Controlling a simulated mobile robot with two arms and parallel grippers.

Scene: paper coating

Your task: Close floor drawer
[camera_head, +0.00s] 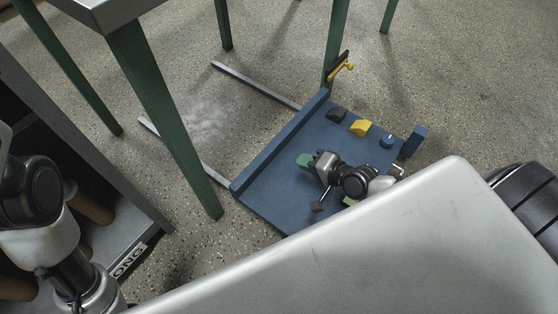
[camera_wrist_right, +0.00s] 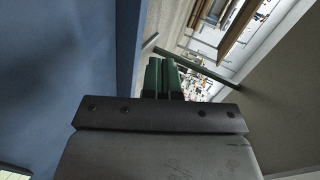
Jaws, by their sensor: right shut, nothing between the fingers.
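The floor drawer is a flat blue panel (camera_head: 270,185) low near the floor in the head view, with a raised blue edge on its left side. Two grey rails (camera_head: 255,84) run from that edge toward the upper left. My right gripper (camera_head: 304,160) is over the blue panel, its green fingertips together and empty. The fingertips also show in the right wrist view (camera_wrist_right: 164,77), beside a blue surface (camera_wrist_right: 65,70); whether they touch it I cannot tell. My left arm is at the left edge, its gripper out of view.
A black piece (camera_head: 337,114), a yellow piece (camera_head: 360,128) and a small blue piece (camera_head: 387,141) sit on the panel. A table with green legs (camera_head: 160,110) stands over the rails. A dark shelf unit (camera_head: 125,225) is at left. Speckled floor is open at upper right.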

